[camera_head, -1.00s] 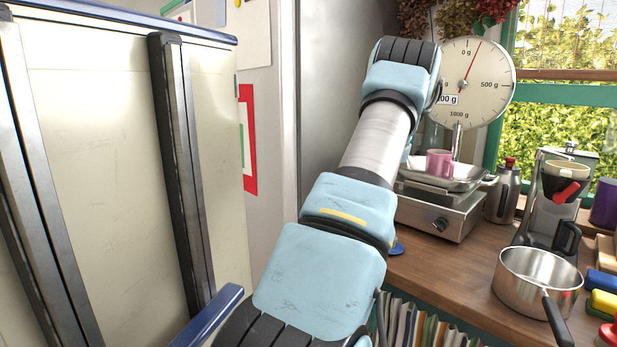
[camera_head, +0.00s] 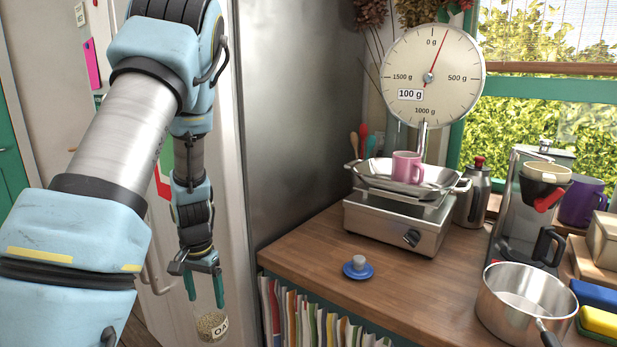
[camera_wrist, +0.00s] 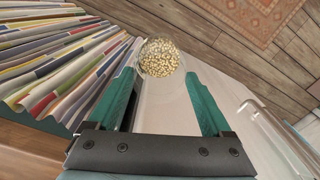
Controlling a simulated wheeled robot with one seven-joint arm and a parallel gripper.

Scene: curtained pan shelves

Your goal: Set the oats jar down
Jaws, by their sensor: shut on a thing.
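My gripper's teal fingers are shut on the jar's upper part. In the wrist view the jar (camera_wrist: 160,58) shows between the fingertips of my gripper (camera_wrist: 165,95), with oats visible inside and floor beyond it.
On the counter stand a blue lid with a grey knob (camera_head: 358,268), a scale (camera_head: 400,220) with a pink mug (camera_head: 407,167) on its pan, a steel flask (camera_head: 474,195), a coffee maker (camera_head: 535,200) and a saucepan (camera_head: 525,300). A striped curtain (camera_head: 300,318) hangs below. The counter's front left is clear.

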